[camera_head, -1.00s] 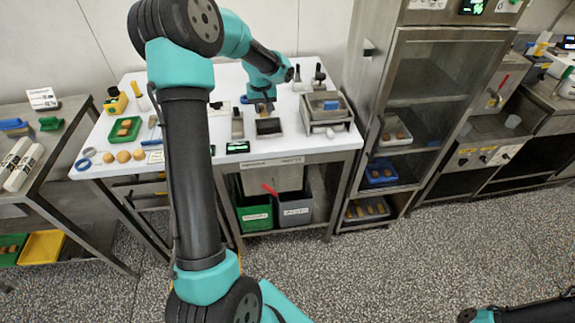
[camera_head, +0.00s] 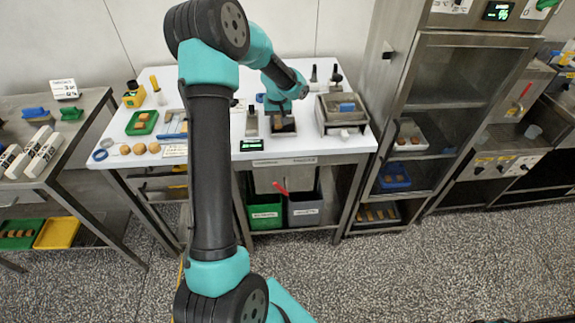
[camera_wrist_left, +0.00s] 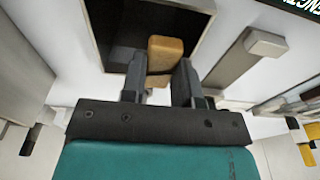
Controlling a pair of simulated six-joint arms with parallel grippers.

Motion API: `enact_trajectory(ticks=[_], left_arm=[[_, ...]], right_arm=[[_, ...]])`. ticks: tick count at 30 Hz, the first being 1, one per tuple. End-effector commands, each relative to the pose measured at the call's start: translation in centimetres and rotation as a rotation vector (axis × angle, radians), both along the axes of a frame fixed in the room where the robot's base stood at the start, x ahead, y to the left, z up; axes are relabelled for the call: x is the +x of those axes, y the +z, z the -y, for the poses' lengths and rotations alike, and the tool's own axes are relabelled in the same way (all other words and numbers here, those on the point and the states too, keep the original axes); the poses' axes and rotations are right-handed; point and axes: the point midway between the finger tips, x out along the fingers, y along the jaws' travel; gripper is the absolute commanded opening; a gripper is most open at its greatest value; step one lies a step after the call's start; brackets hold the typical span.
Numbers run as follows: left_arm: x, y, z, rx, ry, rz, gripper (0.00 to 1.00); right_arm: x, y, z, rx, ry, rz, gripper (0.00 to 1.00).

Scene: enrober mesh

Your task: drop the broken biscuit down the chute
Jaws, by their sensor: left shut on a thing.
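My left gripper (camera_wrist_left: 160,77) is shut on a golden-brown biscuit (camera_wrist_left: 165,50), whose far end sticks out beyond the fingertips in the left wrist view. The biscuit is over the dark rectangular chute opening (camera_wrist_left: 123,33) with its pale metal rim. I cannot tell from this angle whether it is above the opening or slightly inside it. In the head view the left gripper (camera_head: 281,116) points down at the chute (camera_head: 284,130) in the white worktable, and the biscuit is hidden there. My right gripper is out of view.
A metal tray unit (camera_head: 342,112) stands right of the chute, and a small green-lit display (camera_head: 251,145) sits in front to the left. A green tray (camera_head: 142,123) and several round items lie further left. Green (camera_head: 265,214) and grey (camera_head: 304,210) bins stand below.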

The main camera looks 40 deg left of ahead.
Motion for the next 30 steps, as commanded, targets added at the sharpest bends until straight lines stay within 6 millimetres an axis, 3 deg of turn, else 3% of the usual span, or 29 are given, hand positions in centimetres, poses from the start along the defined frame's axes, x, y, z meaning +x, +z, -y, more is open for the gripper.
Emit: enact_trajectory(ticks=[12, 13, 21, 30], left_arm=[[-0.01, -0.71, 0.00, 0.000, 0.000, 0.000, 0.15], [-0.01, -0.70, 0.00, 0.000, 0.000, 0.000, 0.31], [-0.03, -0.68, -0.03, 0.000, 0.000, 0.000, 0.56], [-0.15, -0.67, -0.14, 0.000, 0.001, -0.002, 0.58]], right_arm=[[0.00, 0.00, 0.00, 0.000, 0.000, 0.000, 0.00], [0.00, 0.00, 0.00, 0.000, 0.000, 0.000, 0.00], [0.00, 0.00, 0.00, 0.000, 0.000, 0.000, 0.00], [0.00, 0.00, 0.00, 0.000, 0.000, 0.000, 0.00]])
